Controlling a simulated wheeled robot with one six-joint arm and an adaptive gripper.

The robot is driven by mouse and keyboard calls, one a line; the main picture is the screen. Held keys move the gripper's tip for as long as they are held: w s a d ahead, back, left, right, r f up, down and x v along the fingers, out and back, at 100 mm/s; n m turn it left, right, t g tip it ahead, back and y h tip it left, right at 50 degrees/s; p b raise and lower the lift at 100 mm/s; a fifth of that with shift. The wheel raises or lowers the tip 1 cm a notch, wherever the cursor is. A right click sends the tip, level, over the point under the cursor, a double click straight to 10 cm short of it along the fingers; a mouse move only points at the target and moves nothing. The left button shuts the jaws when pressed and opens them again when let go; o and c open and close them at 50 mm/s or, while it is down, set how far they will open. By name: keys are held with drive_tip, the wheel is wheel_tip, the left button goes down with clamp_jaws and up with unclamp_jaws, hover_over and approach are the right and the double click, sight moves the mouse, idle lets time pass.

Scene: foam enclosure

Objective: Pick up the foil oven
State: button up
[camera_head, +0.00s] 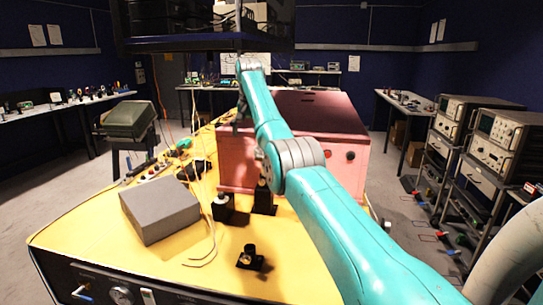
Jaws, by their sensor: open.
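No thing here is plainly marked as the foil oven. A smaller plain grey box (160,209) lies on the bench's left part, in full view. My gripper (238,127) is small and dark at the far end of my arm. It points down near the left back edge of the red box, apart from the grey box. It is open, and I see nothing held in it.
Small black mounts (250,257) and loose pale wires stand and lie between the grey box and my arm. A dark overhead shelf (205,42) hangs above the bench's far end. Racks of instruments (497,140) stand at right. Bare yellow surface shows at front left.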

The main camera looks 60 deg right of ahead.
drive_tip(key=shift+g, duration=0.5)
drive_tip(key=s, duration=0.1)
drive_tip(key=s+d+r, duration=0.2)
drive_tip(key=s, duration=0.1)
drive_tip(key=shift+s+r, duration=0.1)
drive_tip(key=shift+r, duration=0.05)
drive_tip(key=shift+s+d, duration=0.25)
drive_tip(key=shift+s, duration=0.05)
drive_tip(key=shift+y, duration=0.3)
drive_tip(key=f, duration=0.4)
drive_tip(key=shift+d+f, duration=0.2)
drive_tip(key=shift+d, duration=0.2)
drive_tip(key=shift+w+d+f, duration=0.1)
drive_tip(key=shift+w+f, duration=0.1)
drive_tip(key=shift+f, duration=0.8)
drive_tip(key=shift+w+d+f, duration=0.1)
drive_tip(key=shift+w+f, duration=0.15)
drive_tip(key=shift+f, duration=0.75)
drive_tip(key=shift+w+f, duration=0.2)
drive_tip(key=shift+f, duration=0.8)
drive_tip(key=c, duration=1.8)
